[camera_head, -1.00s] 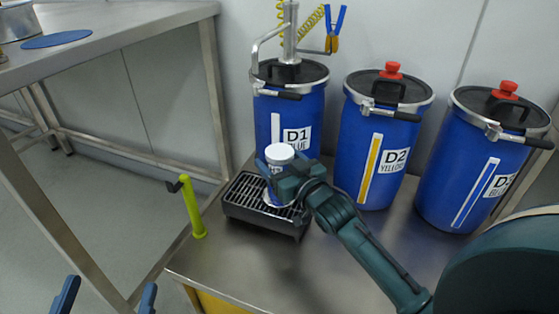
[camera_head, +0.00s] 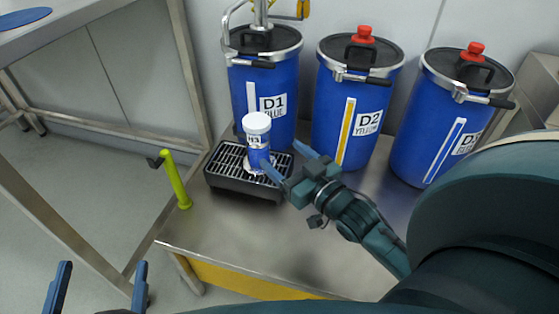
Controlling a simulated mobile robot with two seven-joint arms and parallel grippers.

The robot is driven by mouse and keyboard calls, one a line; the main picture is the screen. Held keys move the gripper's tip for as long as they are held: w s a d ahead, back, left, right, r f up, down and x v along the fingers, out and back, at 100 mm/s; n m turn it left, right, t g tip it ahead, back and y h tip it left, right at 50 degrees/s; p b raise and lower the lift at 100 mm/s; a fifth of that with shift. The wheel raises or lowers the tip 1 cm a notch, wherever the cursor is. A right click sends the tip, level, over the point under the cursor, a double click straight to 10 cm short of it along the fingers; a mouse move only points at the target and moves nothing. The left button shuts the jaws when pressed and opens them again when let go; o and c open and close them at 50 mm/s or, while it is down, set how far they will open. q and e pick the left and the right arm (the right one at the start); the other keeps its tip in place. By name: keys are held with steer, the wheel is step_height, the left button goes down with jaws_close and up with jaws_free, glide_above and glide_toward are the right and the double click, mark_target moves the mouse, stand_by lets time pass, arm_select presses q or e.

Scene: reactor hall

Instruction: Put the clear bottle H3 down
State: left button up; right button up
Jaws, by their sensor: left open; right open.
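The clear bottle H3 (camera_head: 257,141) stands upright on the black slatted drip tray (camera_head: 222,182) in front of drum D1. It has a white cap, a label reading H3 and blue contents in its lower part. My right gripper (camera_head: 285,160) is open, just right of the bottle, with its blue fingers pointing at it. One fingertip overlaps the bottle's lower edge in the picture; I cannot tell whether it touches. My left gripper (camera_head: 97,290) is open and empty at the bottom left, away from the bench.
Blue drums D1 (camera_head: 285,85), D2 (camera_head: 325,110) and D3 (camera_head: 415,130) stand along the back of the steel bench (camera_head: 235,240). A green hooked post (camera_head: 175,182) rises left of the tray. The bench front is clear. Another steel table (camera_head: 75,30) stands at left.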

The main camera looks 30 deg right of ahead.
steer(key=s+a+r+n+y, duration=0.2)
steer(key=s+a, duration=0.3)
steer(key=a, duration=0.3)
steer(key=s+a+r+n+y, duration=0.3)
steer(key=s+a+r+y, duration=0.1)
steer(key=a, duration=0.5)
steer(key=shift+s+a+n+y, duration=0.3)
steer(key=shift+s+y, duration=0.2)
steer(key=shift+s, duration=0.3)
